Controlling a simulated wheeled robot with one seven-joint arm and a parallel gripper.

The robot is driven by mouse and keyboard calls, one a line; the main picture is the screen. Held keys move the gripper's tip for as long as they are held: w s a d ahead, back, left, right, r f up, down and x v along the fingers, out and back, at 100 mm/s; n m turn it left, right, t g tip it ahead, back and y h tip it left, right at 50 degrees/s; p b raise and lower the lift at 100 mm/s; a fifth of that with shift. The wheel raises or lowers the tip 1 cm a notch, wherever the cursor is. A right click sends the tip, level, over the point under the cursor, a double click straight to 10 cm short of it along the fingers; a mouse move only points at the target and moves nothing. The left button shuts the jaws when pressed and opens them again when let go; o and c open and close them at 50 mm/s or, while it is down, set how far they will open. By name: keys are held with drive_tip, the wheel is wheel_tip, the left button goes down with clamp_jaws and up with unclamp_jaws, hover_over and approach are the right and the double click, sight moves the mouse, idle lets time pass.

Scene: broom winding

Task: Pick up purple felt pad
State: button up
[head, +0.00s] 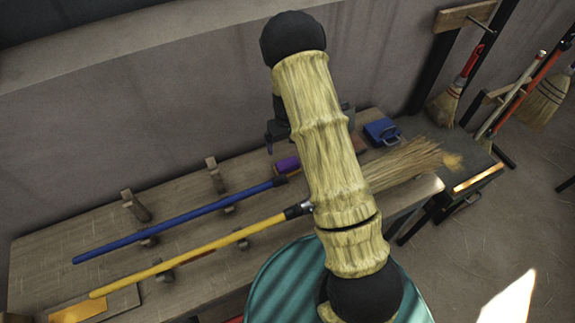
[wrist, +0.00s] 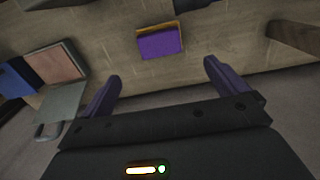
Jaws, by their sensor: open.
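The purple felt pad (wrist: 160,43) lies on the wooden workbench top in the wrist view, beyond my fingers and between their lines. A thin yellowish-brown edge shows along one side of it. In the head view the pad (head: 288,164) is a small purple patch just left of my arm, partly hidden by it. My gripper (wrist: 160,78) is open and empty, its two dark purple-grey fingers spread apart. The pad is apart from the fingertips. In the head view my gripper is mostly hidden behind my arm.
A blue-handled broom (head: 180,222) and a yellow-handled broom (head: 190,250) rest on wooden supports on the workbench (head: 50,255). The yellow one's straw head (head: 405,165) lies at right. A blue object (head: 381,131) sits near the wall. Brooms hang at far right.

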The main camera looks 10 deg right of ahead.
sight(287, 163)
wheel_tip(287, 163, down, 7)
drive_tip(key=shift+r+p, duration=0.1)
drive_tip(key=shift+p, duration=0.9)
drive_tip(key=shift+s+f+p, duration=0.15)
drive_tip(key=shift+f+p, duration=1.35)
drive_tip(key=shift+f, duration=1.15)
drive_tip(key=c, duration=1.2)
drive_tip(key=shift+o, duration=0.2)
